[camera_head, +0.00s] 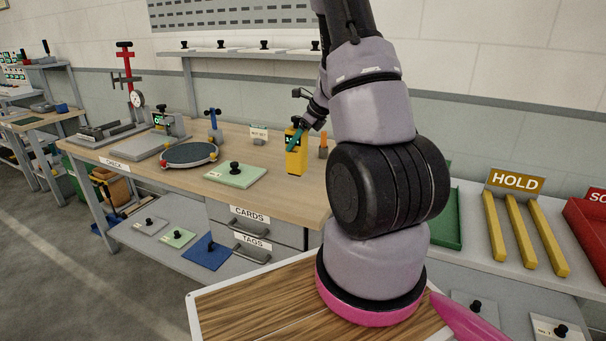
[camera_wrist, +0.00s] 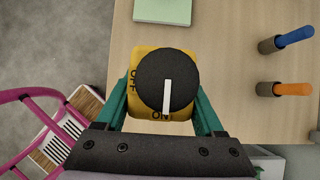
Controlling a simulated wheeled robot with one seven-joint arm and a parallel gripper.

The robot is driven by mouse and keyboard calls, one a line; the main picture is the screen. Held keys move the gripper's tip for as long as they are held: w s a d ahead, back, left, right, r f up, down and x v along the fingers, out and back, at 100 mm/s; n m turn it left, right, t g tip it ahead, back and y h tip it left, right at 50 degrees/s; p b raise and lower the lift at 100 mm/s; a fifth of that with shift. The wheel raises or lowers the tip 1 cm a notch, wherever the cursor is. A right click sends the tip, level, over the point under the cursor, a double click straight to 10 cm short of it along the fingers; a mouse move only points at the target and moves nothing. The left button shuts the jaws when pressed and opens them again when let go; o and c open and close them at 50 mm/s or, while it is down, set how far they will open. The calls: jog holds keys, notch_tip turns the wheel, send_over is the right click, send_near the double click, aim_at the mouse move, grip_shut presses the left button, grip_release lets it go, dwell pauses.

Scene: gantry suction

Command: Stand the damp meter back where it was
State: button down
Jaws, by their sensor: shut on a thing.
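The damp meter, a yellow upright block (camera_head: 297,162), is at the bench's front right part in the head view.
A pale green plate with a black knob (camera_head: 236,175) lies left of the meter. Orange (camera_wrist: 292,89) and blue (camera_wrist: 294,37) sticks in grey holders stand to the right in the wrist view.

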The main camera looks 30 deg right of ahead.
aim_at(297, 160)
jog(key=shift+f, duration=3.35)
jog(key=shift+f, duration=0.15)
grip_release()
